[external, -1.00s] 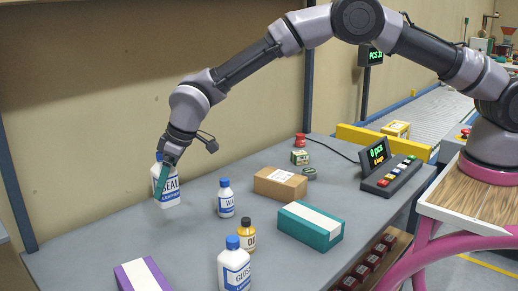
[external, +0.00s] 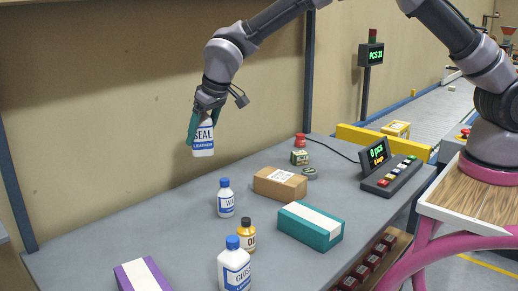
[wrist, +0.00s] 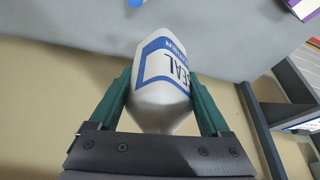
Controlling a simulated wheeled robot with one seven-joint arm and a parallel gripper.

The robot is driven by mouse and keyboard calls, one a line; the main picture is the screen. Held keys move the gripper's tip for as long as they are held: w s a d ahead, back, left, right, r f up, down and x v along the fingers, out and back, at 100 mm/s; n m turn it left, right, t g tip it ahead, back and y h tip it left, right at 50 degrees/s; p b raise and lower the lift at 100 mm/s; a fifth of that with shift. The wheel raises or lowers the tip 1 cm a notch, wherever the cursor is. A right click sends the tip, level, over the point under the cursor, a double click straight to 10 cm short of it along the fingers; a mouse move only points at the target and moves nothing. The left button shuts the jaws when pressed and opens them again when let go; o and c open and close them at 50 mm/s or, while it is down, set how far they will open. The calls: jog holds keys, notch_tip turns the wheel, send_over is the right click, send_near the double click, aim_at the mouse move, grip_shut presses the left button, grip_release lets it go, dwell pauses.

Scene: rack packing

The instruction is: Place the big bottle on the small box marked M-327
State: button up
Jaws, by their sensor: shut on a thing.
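The bottle (wrist: 162,85) also shows between the teal fingers in the wrist view. A brown box (external: 280,184) with a white label lies to the right of and below the bottle. A teal box (external: 327,236) and a purple box (external: 128,279) lie nearer the front, each with a white top strip. The marking M-327 cannot be read on any box.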

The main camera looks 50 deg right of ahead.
jog(key=s+d+m+h, duration=0.2)
jog(key=d+m, duration=0.4)
jog(key=d, duration=0.8)
jog(key=m+g+h, duration=0.1)
jog(key=m+h, duration=0.1)
jog(key=m, duration=0.3)
send_over(280, 176)
jog(key=shift+f, duration=6.85)
jog(key=shift+s+f, duration=0.1)
jog(key=shift+f, duration=0.05)
jog(key=o, duration=1.5)
